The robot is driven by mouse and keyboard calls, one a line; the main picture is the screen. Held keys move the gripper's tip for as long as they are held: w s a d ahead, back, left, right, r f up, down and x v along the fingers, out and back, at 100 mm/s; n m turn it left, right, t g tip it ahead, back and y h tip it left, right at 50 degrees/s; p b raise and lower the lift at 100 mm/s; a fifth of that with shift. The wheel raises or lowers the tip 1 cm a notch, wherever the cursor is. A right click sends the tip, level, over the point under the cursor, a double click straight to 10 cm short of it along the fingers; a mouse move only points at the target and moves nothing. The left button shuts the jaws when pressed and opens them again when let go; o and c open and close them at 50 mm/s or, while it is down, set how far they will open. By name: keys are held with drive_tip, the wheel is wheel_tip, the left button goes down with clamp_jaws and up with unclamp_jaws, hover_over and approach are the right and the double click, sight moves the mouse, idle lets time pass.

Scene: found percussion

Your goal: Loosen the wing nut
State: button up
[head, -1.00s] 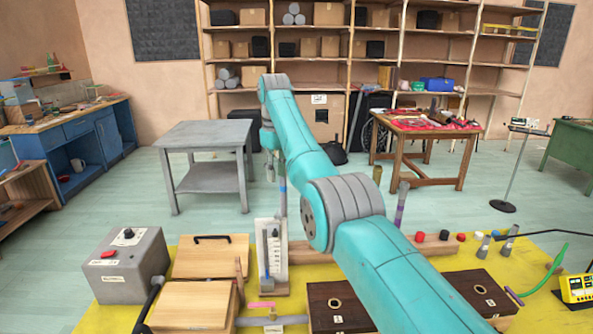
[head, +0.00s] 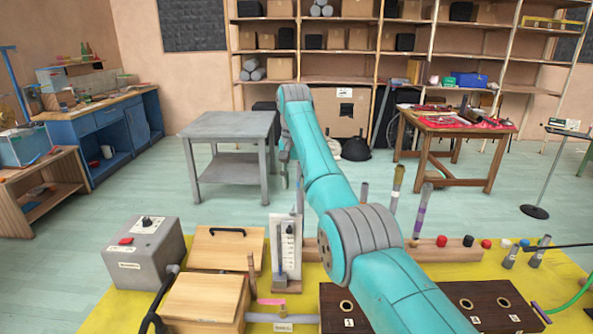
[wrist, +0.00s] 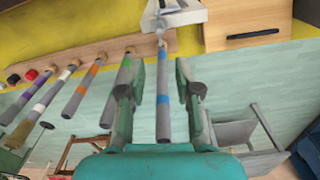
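I cannot pick out the wing nut with certainty. A small pink piece (head: 271,301) lies beside the wooden boxes in the head view, near a pale label; its shape is too small to tell. In the wrist view my gripper (wrist: 160,75) is open, its two green fingers spread. A grey stick with a blue band (wrist: 162,98) shows between the fingers, with gaps on both sides. It also shows upright beyond the white gauge plate (head: 286,250) in the head view. My arm hides part of the bench there.
The yellow bench top (head: 200,317) holds a grey control box (head: 147,252), light wooden boxes (head: 205,303) and dark boxes with holes (head: 490,308). More banded sticks (wrist: 82,92) stand along a wooden rail (wrist: 85,60). A grey table (head: 232,124) stands beyond, with open floor around it.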

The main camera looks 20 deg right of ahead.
sight(292, 211)
wheel_tip(292, 211, down, 7)
idle(0.3)
clamp_jaws()
drive_tip(key=shift+w+a+n, duration=0.1)
drive_tip(key=shift+a+n, duration=0.1)
drive_tip(key=shift+n, duration=0.8)
drive_tip(key=shift+w+a+n, duration=0.1)
drive_tip(key=shift+a+n, duration=0.1)
drive_tip(key=shift+n, duration=0.8)
drive_tip(key=shift+s, duration=0.1)
drive_tip(key=shift+a+n, duration=0.2)
drive_tip(key=shift+n, duration=0.8)
drive_tip(key=shift+a+n, duration=0.2)
drive_tip(key=shift+n, duration=0.8)
